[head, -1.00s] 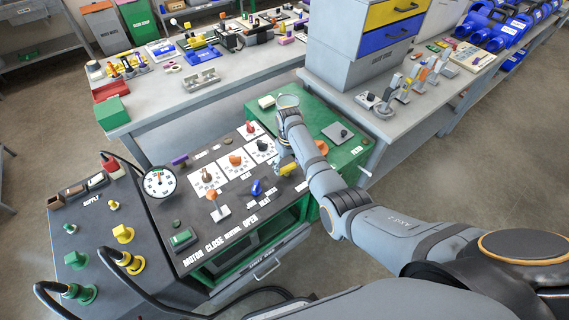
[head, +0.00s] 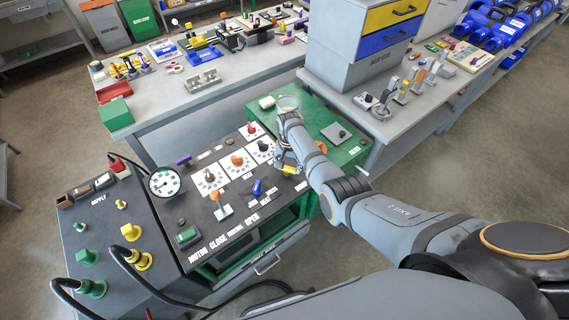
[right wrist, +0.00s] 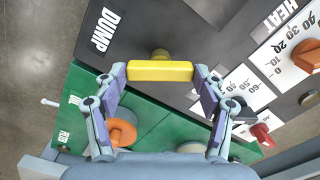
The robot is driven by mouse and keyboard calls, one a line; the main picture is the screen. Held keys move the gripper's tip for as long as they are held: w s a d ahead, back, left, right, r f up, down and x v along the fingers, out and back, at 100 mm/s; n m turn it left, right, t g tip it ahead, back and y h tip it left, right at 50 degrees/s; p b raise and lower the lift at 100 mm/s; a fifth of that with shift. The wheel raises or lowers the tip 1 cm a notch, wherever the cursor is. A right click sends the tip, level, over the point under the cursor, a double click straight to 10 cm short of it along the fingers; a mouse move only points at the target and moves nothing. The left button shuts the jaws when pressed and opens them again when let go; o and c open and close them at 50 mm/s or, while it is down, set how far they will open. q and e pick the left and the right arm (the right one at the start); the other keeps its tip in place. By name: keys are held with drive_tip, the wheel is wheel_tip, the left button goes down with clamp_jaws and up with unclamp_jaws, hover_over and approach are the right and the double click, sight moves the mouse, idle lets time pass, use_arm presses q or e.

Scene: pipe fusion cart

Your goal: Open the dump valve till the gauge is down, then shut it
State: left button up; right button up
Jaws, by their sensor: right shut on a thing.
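The dump valve's yellow bar handle (right wrist: 160,71) lies level across the right wrist view beside the DUMP label (right wrist: 104,30). My right gripper (right wrist: 160,76) is shut on it, one finger at each end of the bar. In the head view my right gripper (head: 286,163) reaches down at the right side of the black panel, and the yellow handle (head: 289,170) shows partly beneath it. The round white gauge (head: 164,182) stands at the panel's left edge; its needle is too small to read surely. My left gripper is out of view.
Close to the handle are an orange knob (right wrist: 122,132) on the green top and a red knob (right wrist: 262,133). A blue lever (head: 257,187) and an orange-topped lever (head: 217,197) stand on the panel. Hoses run from the supply box (head: 106,235) at left.

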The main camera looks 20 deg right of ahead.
drive_tip(key=m, duration=0.5)
drive_tip(key=shift+s+a+f+m+p, duration=0.1)
drive_tip(key=shift+m+p, duration=0.2)
drive_tip(key=shift+p, duration=0.1)
idle(0.4)
drive_tip(key=o, duration=1.2)
drive_tip(key=shift+c, duration=0.2)
